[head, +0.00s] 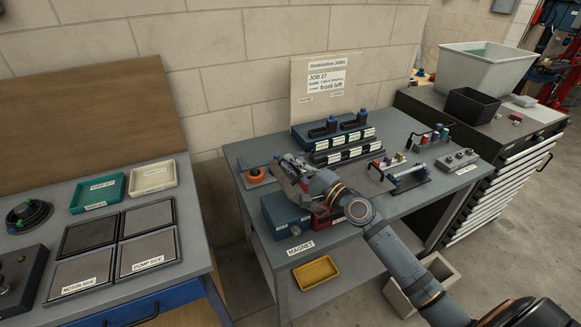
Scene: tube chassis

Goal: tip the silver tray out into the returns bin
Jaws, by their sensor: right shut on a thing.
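My right gripper (299,178) reaches over the front left of the middle bench. It is shut on a grey, silver-looking tray (284,186), mostly hidden by the gripper and wrist. Small coloured bits show near its upper edge; I cannot tell how many or how far it tilts. A blue box (283,216) and a red box (326,222) stand just below the gripper, with labels too small to read. I cannot tell which container is the returns bin. My left gripper is not in view.
Dark racks (345,142) and small fixtures (404,176) fill the bench's back and right. A pale bin (487,74) and black bin (471,106) stand on the right cabinet. A yellow tray (316,273) is on the lower shelf, a beige bin (441,268) on the floor.

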